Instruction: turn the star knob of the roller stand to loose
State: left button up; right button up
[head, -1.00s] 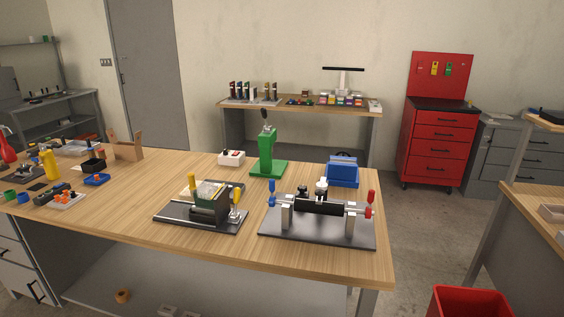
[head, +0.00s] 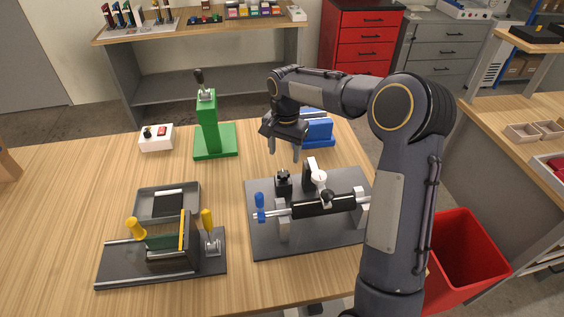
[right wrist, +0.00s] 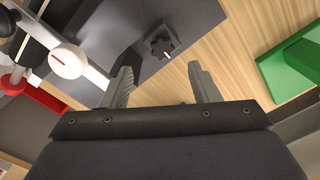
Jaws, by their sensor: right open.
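The roller stand (head: 262,236) is a dark plate carrying a black roller between two light posts, with a white dial (head: 318,178). The black star knob (head: 283,177) sits upright at the plate's back left; it also shows in the right wrist view (right wrist: 160,42), with a small white mark. My right gripper (head: 284,152) is open and empty, pointing down above and slightly behind the star knob. In the right wrist view its two fingers (right wrist: 160,74) are spread, with the knob ahead of the gap and not between them. My left gripper is out of view.
A green press (head: 208,140) stands left of my right gripper, and a blue box (head: 318,132) is close behind it. A dark fixture with yellow handles (head: 172,258) stands left of the stand. A red bin (head: 468,262) is on the floor at right.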

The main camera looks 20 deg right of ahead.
aim_at(283, 173)
jog(key=shift+w+f, duration=0.35)
jog(key=shift+f, duration=0.05)
jog(key=shift+d+f, duration=0.1)
jog(key=shift+f, duration=0.2)
notch_tip(283, 173, down, 7)
jog(key=shift+f+p, duration=0.2)
jog(key=shift+p, duration=0.7)
jog(key=c, duration=1)
